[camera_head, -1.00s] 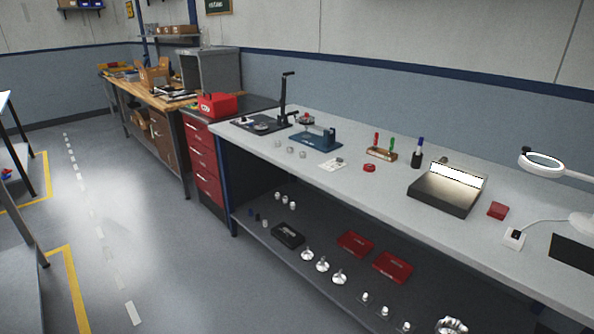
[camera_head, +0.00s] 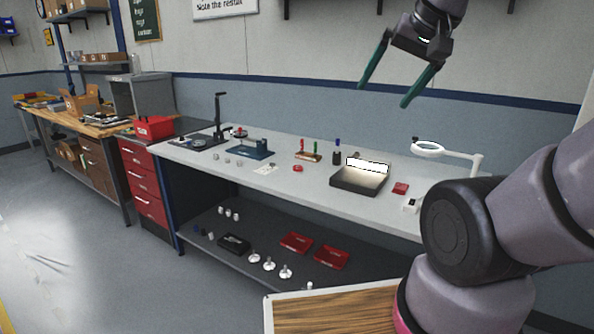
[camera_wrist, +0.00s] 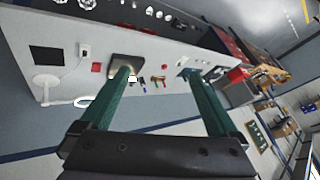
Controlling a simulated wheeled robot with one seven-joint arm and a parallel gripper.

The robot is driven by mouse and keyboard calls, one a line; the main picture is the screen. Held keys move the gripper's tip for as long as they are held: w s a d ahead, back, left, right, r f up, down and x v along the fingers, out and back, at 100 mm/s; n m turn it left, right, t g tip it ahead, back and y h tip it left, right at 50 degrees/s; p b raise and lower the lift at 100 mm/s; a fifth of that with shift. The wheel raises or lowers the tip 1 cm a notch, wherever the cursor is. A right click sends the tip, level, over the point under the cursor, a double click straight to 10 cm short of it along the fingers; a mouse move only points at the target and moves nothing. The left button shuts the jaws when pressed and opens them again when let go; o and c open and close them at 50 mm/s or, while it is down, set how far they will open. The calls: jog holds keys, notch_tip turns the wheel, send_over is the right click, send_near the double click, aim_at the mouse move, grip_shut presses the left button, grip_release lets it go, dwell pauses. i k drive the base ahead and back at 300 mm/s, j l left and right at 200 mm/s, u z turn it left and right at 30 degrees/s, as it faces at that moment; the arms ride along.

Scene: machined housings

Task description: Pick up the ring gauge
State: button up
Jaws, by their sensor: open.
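A small round red piece (camera_head: 298,169), which may be the ring gauge, lies on the grey bench top; it is too small to see whether it has a hole. Small round silver pieces (camera_head: 225,158) lie farther left on the same bench, too small to identify. The red piece also shows in the wrist view (camera_wrist: 165,67), between my fingers in the picture but far off. My gripper (camera_head: 384,95) has green fingers spread wide and empty. It is raised high in front of the wall, well apart from the bench.
The bench (camera_head: 310,188) also holds a lit box (camera_head: 360,178), a screwdriver rack (camera_head: 308,156), a blue fixture (camera_head: 250,149), a height stand (camera_head: 217,120) and a ring lamp (camera_head: 428,148). The lower shelf carries red boxes (camera_head: 297,242) and silver parts. A wooden top (camera_head: 330,312) is in front.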

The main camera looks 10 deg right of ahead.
aim_at(297, 168)
jog(key=i+j+z, duration=0.1)
jog(key=i+j, duration=0.15)
jog(key=i+j+z, duration=0.1)
jog(key=i+j, duration=0.15)
jog(key=j, duration=0.15)
jog(key=i+j+z, duration=0.1)
jog(key=i+j, duration=0.15)
jog(key=i+j+z, duration=0.1)
jog(key=j, duration=0.3)
jog(key=i+j+z, duration=0.1)
jog(key=i+j, duration=0.2)
jog(key=i+j+z, duration=0.1)
jog(key=j, duration=0.4)
jog(key=i+j+z, duration=0.1)
jog(key=i+j, duration=0.2)
jog(key=i+j+z, duration=0.1)
jog(key=j, duration=0.45)
jog(key=i, duration=0.05)
